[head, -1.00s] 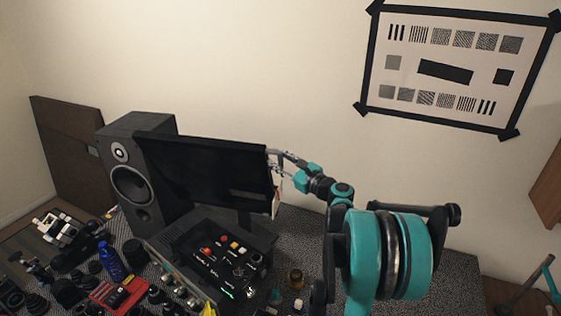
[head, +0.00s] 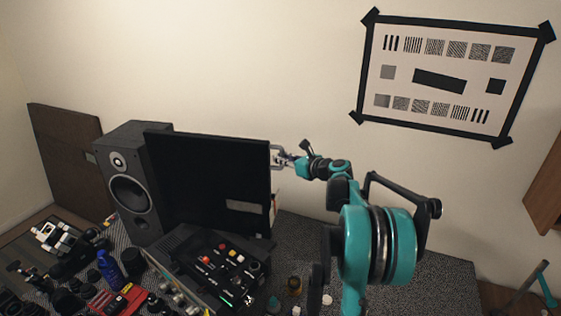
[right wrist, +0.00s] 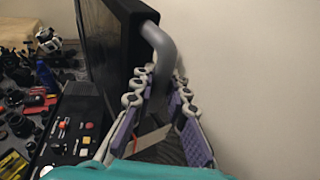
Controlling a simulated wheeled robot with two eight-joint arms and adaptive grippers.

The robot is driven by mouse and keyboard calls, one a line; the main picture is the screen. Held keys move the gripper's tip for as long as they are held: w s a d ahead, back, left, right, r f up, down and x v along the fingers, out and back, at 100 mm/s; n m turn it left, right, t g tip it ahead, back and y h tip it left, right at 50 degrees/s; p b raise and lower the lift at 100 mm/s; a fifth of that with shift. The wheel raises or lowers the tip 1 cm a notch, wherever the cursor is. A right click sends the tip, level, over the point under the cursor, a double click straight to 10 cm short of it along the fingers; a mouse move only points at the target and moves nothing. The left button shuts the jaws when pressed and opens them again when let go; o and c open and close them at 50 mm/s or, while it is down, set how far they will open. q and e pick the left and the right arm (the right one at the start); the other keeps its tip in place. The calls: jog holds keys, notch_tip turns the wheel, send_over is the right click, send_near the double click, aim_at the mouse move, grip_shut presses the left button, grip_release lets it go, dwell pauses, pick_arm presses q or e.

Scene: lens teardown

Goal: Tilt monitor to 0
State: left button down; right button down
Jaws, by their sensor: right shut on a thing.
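The black monitor (head: 205,182) stands behind the control box, its dark screen facing me and looking close to upright. In the right wrist view the monitor (right wrist: 103,50) shows edge-on at the upper left, with a grey curved handle (right wrist: 160,45) on its side. My right gripper (head: 277,157) is at the monitor's right edge. In the right wrist view its fingers (right wrist: 157,82) are closed around the lower part of the grey handle. My left gripper is not in view.
A speaker (head: 130,185) stands close on the monitor's left. The control box (head: 215,265) sits in front. A blue bottle (head: 108,268), a red tool case (head: 118,302) and camera parts crowd the left. The speckled table (head: 420,270) is clear at right.

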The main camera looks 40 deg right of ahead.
jog(key=shift+d+r, duration=0.1)
jog(key=shift+d, duration=0.05)
jog(key=c, duration=1.8)
grip_release()
jog(key=o, duration=0.3)
jog(key=shift+w, duration=0.1)
jog(key=v, duration=1.2)
jog(key=shift+d, duration=0.1)
